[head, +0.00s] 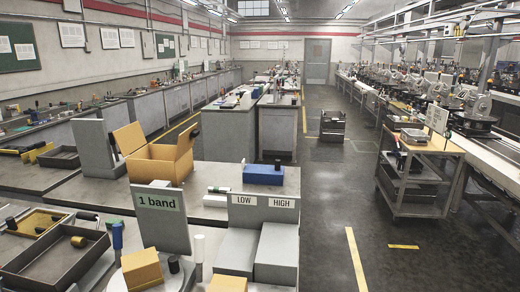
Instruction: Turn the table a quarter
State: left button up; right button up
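At the bottom of the head view a round, pale grey table (116,284) is partly cut off by the picture's lower edge. A yellow block (142,268) sits on it. A black knob (174,265) stands beside the block. Neither of my grippers is in view.
Grey LOW (235,250) and HIGH (278,245) blocks stand at right, near a second yellow block (228,284). A dark tray (60,260) lies left. Behind are an open cardboard box (160,160) and a blue box (264,174). A cart (420,185) stands right; the floor between is clear.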

aim_at(144, 271)
jog(key=k+j+z, duration=0.55)
jog(key=j+z, duration=0.15)
jog(key=j, duration=0.2)
